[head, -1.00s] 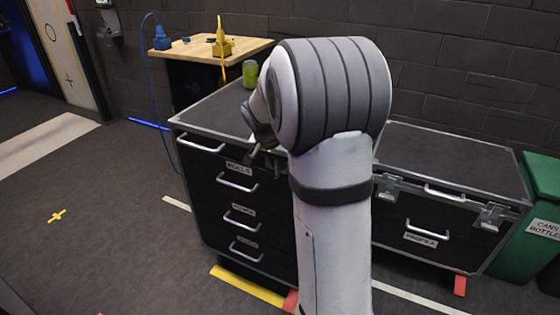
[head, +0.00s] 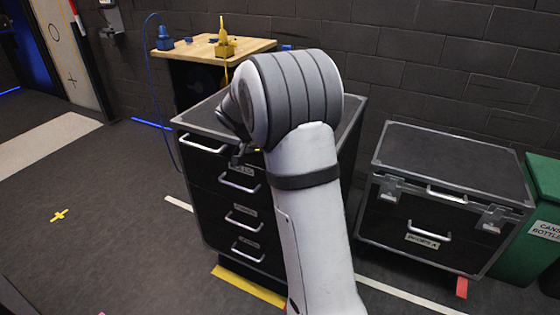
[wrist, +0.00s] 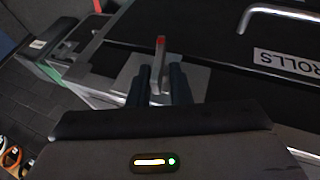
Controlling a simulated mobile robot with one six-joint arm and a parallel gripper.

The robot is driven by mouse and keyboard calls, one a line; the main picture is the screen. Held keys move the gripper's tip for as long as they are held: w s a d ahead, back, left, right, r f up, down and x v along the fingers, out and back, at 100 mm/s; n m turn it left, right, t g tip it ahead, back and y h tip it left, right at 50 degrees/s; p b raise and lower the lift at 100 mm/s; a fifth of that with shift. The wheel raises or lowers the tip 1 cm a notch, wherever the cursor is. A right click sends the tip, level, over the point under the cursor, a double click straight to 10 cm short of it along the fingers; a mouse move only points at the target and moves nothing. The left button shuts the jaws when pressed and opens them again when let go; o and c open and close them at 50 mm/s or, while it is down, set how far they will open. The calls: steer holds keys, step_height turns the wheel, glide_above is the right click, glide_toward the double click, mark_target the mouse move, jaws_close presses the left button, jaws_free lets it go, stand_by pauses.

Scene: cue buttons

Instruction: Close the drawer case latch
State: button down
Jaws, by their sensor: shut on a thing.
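The drawer case is a black case (head: 205,120) with metal edges and several labelled drawers with silver handles, left of centre in the head view. In the wrist view the ROLLS drawer front (wrist: 225,40) is at the upper right. The latch (wrist: 160,50) is a thin light lever with a red tip, at the case's metal edge. My gripper (wrist: 162,82) has a dark finger on each side of the lever and is shut on it. In the head view my gripper (head: 240,153) is at the case's top front edge, small and partly hidden by my arm.
A second black case (head: 455,160) with two front latches stands to the right, beside a green bin (head: 540,215). A wooden table (head: 190,52) with yellow and blue items is behind the drawer case.

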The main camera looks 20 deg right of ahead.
steer(key=shift+a+f, duration=0.15)
stand_by(0.8)
steer(key=c, duration=1.6)
jaws_free()
steer(key=shift+a, duration=0.1)
steer(key=shift+o, duration=0.2)
steer(key=v, duration=0.7)
steer(key=shift+r+p, duration=0.35)
steer(key=shift+r, duration=0.05)
steer(key=shift+a, duration=0.1)
